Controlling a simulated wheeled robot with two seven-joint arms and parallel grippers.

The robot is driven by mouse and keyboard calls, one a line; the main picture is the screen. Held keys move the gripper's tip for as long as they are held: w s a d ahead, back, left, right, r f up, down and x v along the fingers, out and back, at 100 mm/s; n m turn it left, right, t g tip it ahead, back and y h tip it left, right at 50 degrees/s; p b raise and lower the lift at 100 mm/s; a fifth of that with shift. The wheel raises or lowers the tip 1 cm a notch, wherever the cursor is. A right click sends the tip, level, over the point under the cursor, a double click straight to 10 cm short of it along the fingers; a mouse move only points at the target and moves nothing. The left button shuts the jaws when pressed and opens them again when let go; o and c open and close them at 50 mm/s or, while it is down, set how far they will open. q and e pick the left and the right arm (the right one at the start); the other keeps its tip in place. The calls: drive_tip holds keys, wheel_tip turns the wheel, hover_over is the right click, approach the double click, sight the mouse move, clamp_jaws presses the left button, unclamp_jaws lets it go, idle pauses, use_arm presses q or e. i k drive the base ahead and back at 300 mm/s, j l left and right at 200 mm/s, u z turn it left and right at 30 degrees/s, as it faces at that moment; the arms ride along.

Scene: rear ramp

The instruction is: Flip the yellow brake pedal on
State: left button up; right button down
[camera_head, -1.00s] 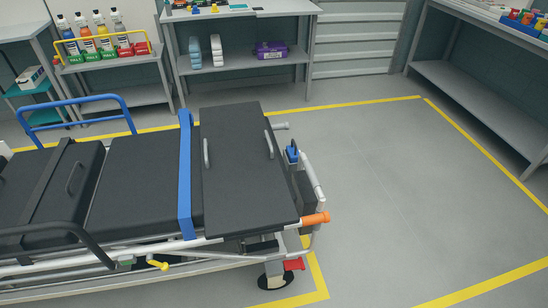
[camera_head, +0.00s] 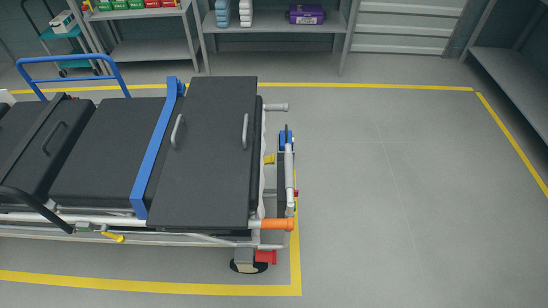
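A stretcher with black padding (camera_head: 205,190) stands on the grey floor at the left and centre. A small yellow lever (camera_head: 114,237) sticks out low on its near side rail. A second small yellow part (camera_head: 269,158) shows at its right end, partly hidden by the frame. A red pedal (camera_head: 265,257) sits beside the near wheel (camera_head: 243,267). I cannot tell for certain which yellow part is the brake pedal. Neither of my grippers is in view.
An orange handle (camera_head: 277,224) and a white upright bar (camera_head: 289,180) jut out at the stretcher's right end. A blue rail (camera_head: 75,60) stands on its far side. Shelves (camera_head: 275,32) line the back wall. The floor to the right (camera_head: 390,200) is clear inside yellow lines.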

sight(268, 160)
drive_tip(key=z, duration=0.5)
drive_tip(key=i+l, duration=0.1)
drive_tip(key=l, duration=0.25)
drive_tip(key=l+z, duration=0.1)
drive_tip(key=l, duration=0.25)
drive_tip(key=i+l+z, duration=0.15)
drive_tip(key=i+l, duration=0.4)
drive_tip(key=i+l+z, duration=0.15)
drive_tip(key=i+l, duration=0.35)
drive_tip(key=i, duration=0.15)
drive_tip(key=i+u, duration=0.8)
drive_tip(key=u, duration=0.2)
drive_tip(key=i+l+u, duration=0.3)
drive_tip(key=u, duration=0.15)
drive_tip(key=i+l+u, duration=0.15)
drive_tip(key=u, duration=0.35)
drive_tip(key=i+l+u, duration=0.25)
drive_tip(key=u, duration=0.2)
drive_tip(key=i+l+u, duration=0.2)
drive_tip(key=u, duration=0.3)
drive_tip(key=i+l+u, duration=0.1)
drive_tip(key=l+u, duration=1.15)
drive_tip(key=l, duration=0.2)
drive_tip(key=l+u, duration=0.35)
drive_tip(key=k+l, duration=0.05)
drive_tip(key=l, duration=0.05)
